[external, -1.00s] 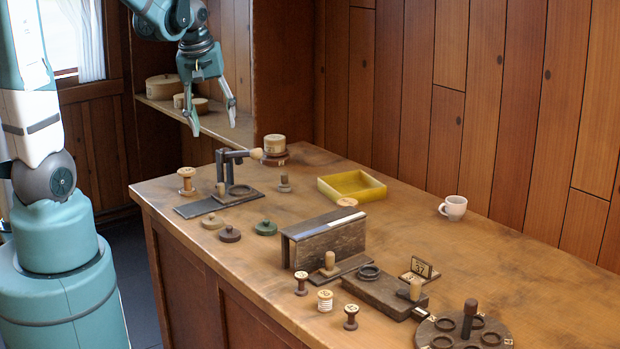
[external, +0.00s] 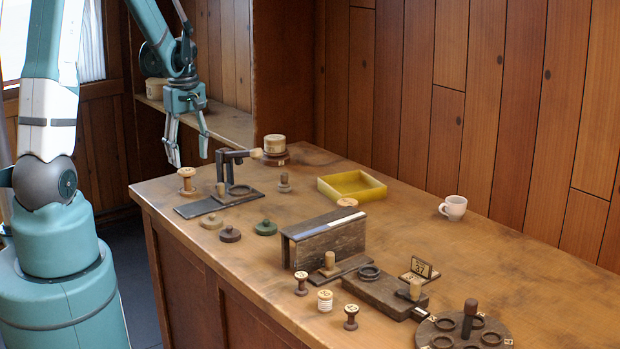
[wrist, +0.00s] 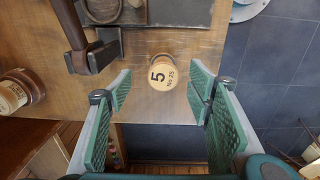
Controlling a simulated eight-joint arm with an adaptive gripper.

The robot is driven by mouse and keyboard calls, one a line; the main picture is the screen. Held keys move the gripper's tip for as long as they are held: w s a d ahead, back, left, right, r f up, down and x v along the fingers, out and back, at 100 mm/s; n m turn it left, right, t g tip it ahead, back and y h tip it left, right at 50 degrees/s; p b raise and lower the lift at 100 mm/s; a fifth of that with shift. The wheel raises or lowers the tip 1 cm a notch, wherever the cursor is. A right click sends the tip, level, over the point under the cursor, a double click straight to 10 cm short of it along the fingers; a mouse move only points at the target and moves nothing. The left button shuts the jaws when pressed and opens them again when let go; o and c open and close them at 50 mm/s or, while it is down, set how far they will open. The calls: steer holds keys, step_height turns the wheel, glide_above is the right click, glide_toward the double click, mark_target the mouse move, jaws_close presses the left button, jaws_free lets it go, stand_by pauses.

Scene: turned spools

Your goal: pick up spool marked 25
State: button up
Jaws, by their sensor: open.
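A pale wooden spool (external: 187,181) stands upright near the table's back left corner. In the wrist view its round top (wrist: 163,74) carries a large "5" and smaller print that looks like "NO 25". My gripper (external: 190,156) is open and empty, just above this spool. In the wrist view the spool top sits centred between and slightly ahead of the green fingers (wrist: 158,92), with gaps on both sides. More spools stand at the table's front: a brown-topped one (external: 301,284), a thread-wound one (external: 325,301) and a dark one (external: 351,317); their marks are not readable.
A dark clamp stand (external: 232,168) stands right beside the spool. A lidded round box (external: 274,144) on a brown base is behind it. The table edge is close to the spool.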

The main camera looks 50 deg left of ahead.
mark_target(182, 190)
steer(key=shift+s+a+f+n, duration=0.2)
steer(key=shift+a+f+n, duration=0.1)
steer(key=shift+a+f, duration=0.4)
steer(key=shift+d, duration=0.1)
steer(key=shift+f, duration=0.1)
steer(key=shift+f, duration=1.2)
steer(key=shift+f+b, duration=0.3)
steer(key=shift+f, duration=2.3)
steer(key=shift+c, duration=0.2)
steer(key=c, duration=1)
